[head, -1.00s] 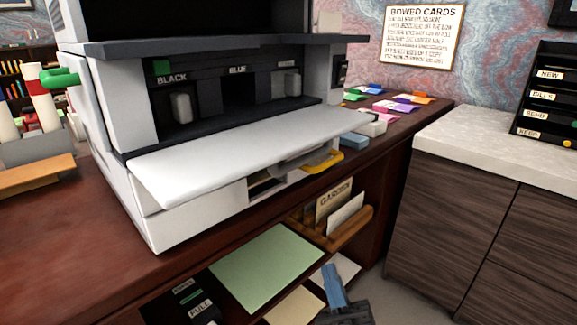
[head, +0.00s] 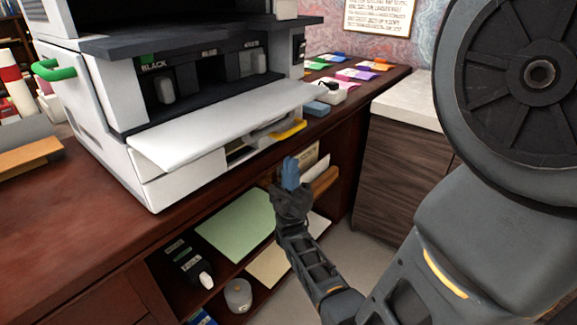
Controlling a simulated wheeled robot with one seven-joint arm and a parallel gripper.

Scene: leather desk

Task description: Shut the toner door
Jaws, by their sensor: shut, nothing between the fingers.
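The toner door (head: 222,128) is a pale flap on the front of the white printer (head: 100,100). It is folded down and sticks out toward me, leaving the dark toner bay (head: 195,85) open above it. Toner slots with small white handles show inside, one labelled BLACK.
The desk shelf below holds green paper (head: 235,222) and a grey round object (head: 238,295). A yellow piece (head: 289,130) sticks out under the door's right end. Coloured cards (head: 355,73) lie on the desk behind. A cabinet (head: 400,155) stands at right.

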